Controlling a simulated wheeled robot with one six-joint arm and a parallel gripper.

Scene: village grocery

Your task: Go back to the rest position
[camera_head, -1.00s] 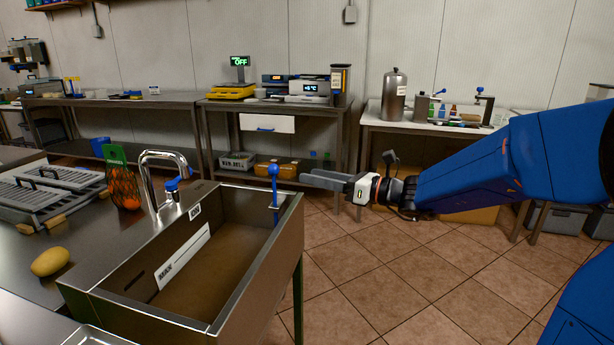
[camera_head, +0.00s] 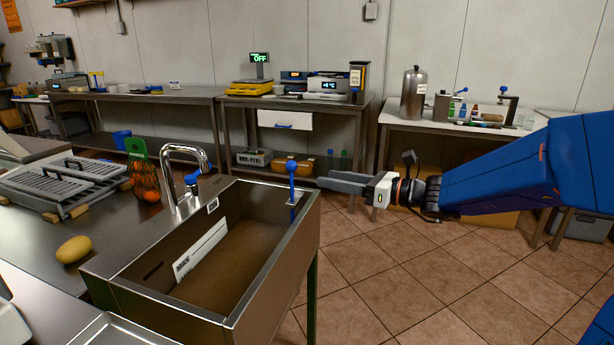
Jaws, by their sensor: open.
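My blue arm reaches in from the right side of the view. My gripper (camera_head: 335,182) points left with its grey fingers extended, seen side-on, and nothing shows between them. It appears just right of the blue-knobbed lever (camera_head: 292,180) at the sink's (camera_head: 243,300) far right corner. I cannot tell the gap in depth between the fingers and the lever. The sink basin looks empty apart from a white label on its inner wall.
A yellow potato-like item (camera_head: 74,249), a net bag of oranges (camera_head: 145,182) and a grey grill (camera_head: 62,184) are on the left counter. A curved tap (camera_head: 186,152) stands behind the sink. Tables with scales (camera_head: 250,88) line the wall. Tiled floor (camera_head: 390,290) is open at right.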

